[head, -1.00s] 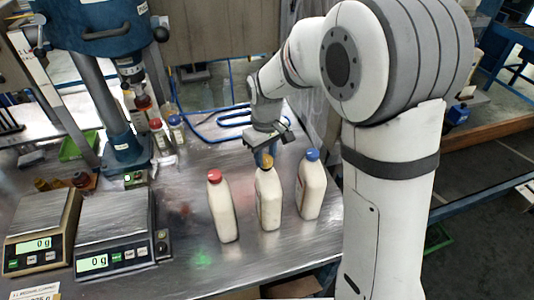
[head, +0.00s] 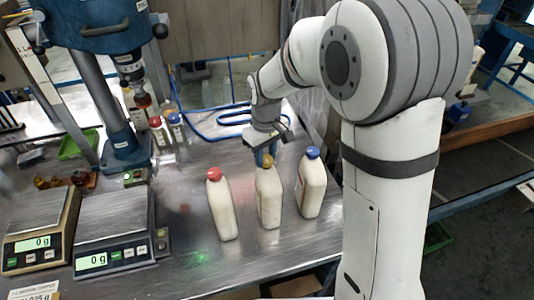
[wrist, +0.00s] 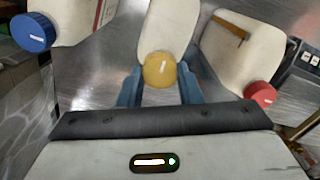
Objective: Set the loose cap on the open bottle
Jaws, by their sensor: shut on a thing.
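Three white bottles stand upright in a row on the metal table. The middle bottle (head: 269,202) has the yellow cap (wrist: 159,70) at its mouth; I cannot tell how firmly the cap sits there. My gripper (head: 265,160) is directly above this bottle, its blue fingers shut on the yellow cap from both sides. The wrist view shows the cap between the fingers, with the bottle body beyond it. The left bottle (head: 222,210) wears a red cap (head: 214,174), and the right bottle (head: 311,190) wears a blue cap (head: 312,153).
Two scales (head: 110,228) (head: 38,228) stand at the left, each display reading 0 g. A blue press-like machine (head: 125,150) with small bottles (head: 160,133) beside it stands behind them. A blue hose (head: 215,125) lies at the back. The table in front of the bottles is clear.

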